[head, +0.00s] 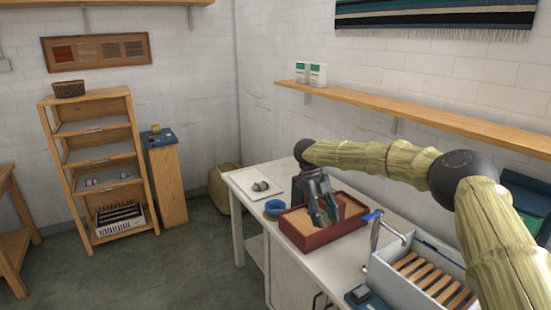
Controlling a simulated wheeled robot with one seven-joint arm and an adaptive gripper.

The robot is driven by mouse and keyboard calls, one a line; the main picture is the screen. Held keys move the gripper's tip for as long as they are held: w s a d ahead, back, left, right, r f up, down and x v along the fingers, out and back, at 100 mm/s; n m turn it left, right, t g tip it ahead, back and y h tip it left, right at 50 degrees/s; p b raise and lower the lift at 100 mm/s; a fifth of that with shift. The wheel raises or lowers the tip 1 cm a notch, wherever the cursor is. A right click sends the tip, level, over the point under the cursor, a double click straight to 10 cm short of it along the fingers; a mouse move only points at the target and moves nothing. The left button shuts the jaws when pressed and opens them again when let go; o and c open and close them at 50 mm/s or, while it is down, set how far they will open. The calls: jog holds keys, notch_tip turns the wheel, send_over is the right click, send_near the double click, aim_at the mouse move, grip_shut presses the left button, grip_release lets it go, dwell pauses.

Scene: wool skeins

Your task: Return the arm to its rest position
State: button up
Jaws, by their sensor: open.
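My arm reaches in from the right of the head view and bends down over the white counter (270,243). My gripper (326,220) is open and points down above a red-walled tray (311,244) with a tan inside. I see nothing between the fingers. Whether the fingertips touch the tray floor, I cannot tell. The gripper hides part of the tray's middle and back.
A blue bowl (274,207) and a white board (248,185) with dark skeins (261,186) stand left of the tray. A grey slatted basin (410,277) with a tap (375,232) is at right. A wooden wall shelf (420,117) runs above. Floor at left is clear.

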jog(key=d+f+n+t+h, duration=0.1)
jog(key=d+f+t+h, duration=0.1)
jog(key=d+f+h, duration=0.15)
jog(key=s+a+f+n+t+y+b, duration=0.1)
jog(key=s+f+n+t+b, duration=0.15)
jog(key=s+f+n, duration=0.7)
jog(key=s+a+f+n+t+b, duration=0.1)
jog(key=s+f+n+t, duration=0.4)
jog(key=f, duration=0.9)
jog(key=s+a+f+n+t+y+b, duration=0.15)
jog(key=s+f+n, duration=0.35)
jog(key=s+f, duration=0.55)
jog(key=s+d+f+n+g+y, duration=0.1)
jog(key=s+d+f+n+g, duration=0.1)
jog(key=s, duration=1.1)
jog(key=s+d+f+n+g+y+b, duration=0.1)
jog(key=s+d+f+n+g+y, duration=0.1)
jog(key=s, duration=1.2)
jog(key=s+d+f+n+g+y+b, duration=0.1)
jog(key=s+n, duration=0.4)
jog(key=s, duration=0.9)
jog(key=shift+s+d+f+n+g, duration=0.2)
jog(key=shift+d+f+n+g, duration=0.25)
jog(key=shift+g, duration=0.75)
jog(key=shift+r, duration=0.1)
